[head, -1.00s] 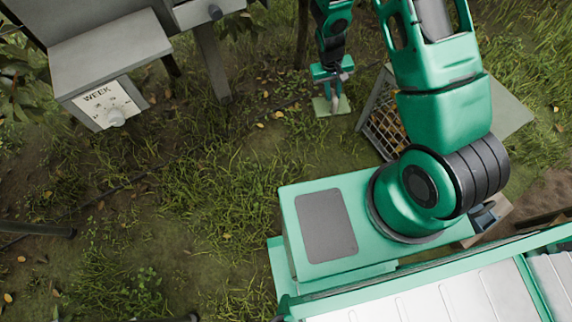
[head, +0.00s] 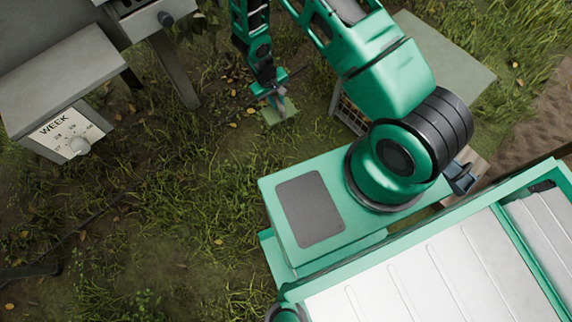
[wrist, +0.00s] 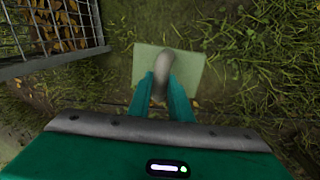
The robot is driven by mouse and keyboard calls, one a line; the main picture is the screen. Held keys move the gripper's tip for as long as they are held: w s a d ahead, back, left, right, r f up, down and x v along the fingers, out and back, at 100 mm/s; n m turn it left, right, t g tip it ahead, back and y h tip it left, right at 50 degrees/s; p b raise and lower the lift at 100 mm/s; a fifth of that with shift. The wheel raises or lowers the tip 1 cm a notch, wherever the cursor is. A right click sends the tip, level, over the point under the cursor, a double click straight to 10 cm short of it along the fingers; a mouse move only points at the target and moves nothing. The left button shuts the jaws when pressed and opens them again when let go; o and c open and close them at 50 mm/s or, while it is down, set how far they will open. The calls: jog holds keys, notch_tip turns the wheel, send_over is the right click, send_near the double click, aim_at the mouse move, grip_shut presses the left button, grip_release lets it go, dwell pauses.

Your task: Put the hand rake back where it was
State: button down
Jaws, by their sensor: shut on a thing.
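My gripper (head: 272,94) hangs low over the grass, left of my arm's base in the head view. In the wrist view its two green fingers (wrist: 162,88) are shut on a rounded grey-brown piece, which I take to be the hand rake (wrist: 163,63). The fingers hide part of the rake, and its tines cannot be made out. A pale green square pad (wrist: 190,75) lies on the ground beneath it; the pad also shows in the head view (head: 288,112). I cannot tell whether the rake touches the pad.
A wire crate (wrist: 105,20) holding brown-orange leaves or fruit stands beside the pad; it shows partly in the head view (head: 346,113). A grey-green flat top (head: 450,60) lies behind my arm. Grass between is open.

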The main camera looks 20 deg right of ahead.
jog(key=s+a+f+n, duration=0.1)
jog(key=s+a+f, duration=0.3)
jog(key=f, duration=0.5)
jog(key=s+a+f, duration=0.3)
jog(key=s+f, duration=0.1)
jog(key=f, duration=0.4)
jog(key=s+a+f+n, duration=0.1)
jog(key=s+a+f, duration=0.3)
jog(key=f, duration=0.5)
jog(key=w+d+f, duration=0.4)
jog(key=d+f, duration=0.6)
jog(key=f, duration=0.1)
jog(key=shift+d, duration=0.3)
jog(key=c, duration=1.6)
grip_release()
